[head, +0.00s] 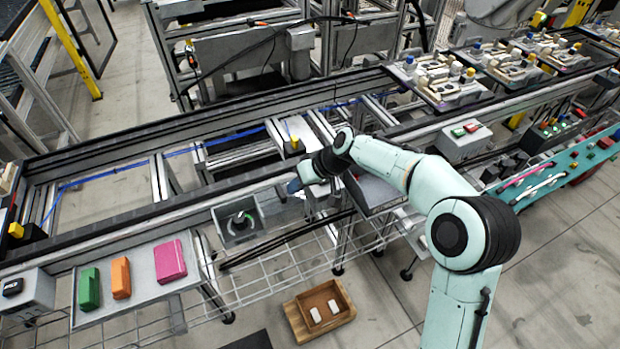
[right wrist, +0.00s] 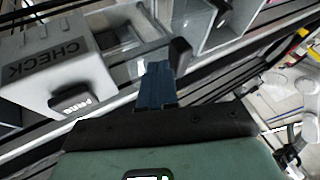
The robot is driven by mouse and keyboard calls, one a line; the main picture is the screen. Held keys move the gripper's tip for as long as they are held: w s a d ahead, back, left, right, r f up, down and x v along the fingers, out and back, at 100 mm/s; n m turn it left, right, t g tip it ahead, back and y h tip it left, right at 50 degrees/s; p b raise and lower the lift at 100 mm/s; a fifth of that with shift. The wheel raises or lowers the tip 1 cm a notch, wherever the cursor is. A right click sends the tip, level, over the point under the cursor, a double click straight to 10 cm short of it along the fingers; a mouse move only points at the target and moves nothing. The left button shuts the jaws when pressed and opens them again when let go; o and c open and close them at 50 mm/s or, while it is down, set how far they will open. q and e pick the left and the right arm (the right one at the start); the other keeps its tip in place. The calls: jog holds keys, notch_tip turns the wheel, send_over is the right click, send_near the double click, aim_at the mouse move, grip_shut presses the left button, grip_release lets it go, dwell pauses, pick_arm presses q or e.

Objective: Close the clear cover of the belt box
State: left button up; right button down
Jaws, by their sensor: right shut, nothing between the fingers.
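A grey open box (head: 222,236) with a dark round part inside, apparently the belt box, is mounted along the near side of the conveyor in the head view. I cannot clearly make out its clear cover there. My right gripper (head: 293,186) is to the right of this box, apart from it in the picture. In the right wrist view, its blue fingers (right wrist: 157,86) are together with nothing between them. A see-through panel shows beyond the fingertips; whether they touch it is unclear. My left gripper is out of view.
In the right wrist view, a grey box marked CHECK (right wrist: 52,62) with a black button stands left of the fingers. In the head view, a tray (head: 140,297) holds green, orange and pink blocks. A wooden crate (head: 297,322) is on the floor.

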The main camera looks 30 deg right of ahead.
jog(key=shift+a, duration=0.3)
jog(key=a, duration=0.4)
jog(key=a+p, duration=0.1)
jog(key=a, duration=0.7)
jog(key=shift+w+a, duration=0.3)
jog(key=shift+w, duration=0.1)
jog(key=shift+a, duration=0.2)
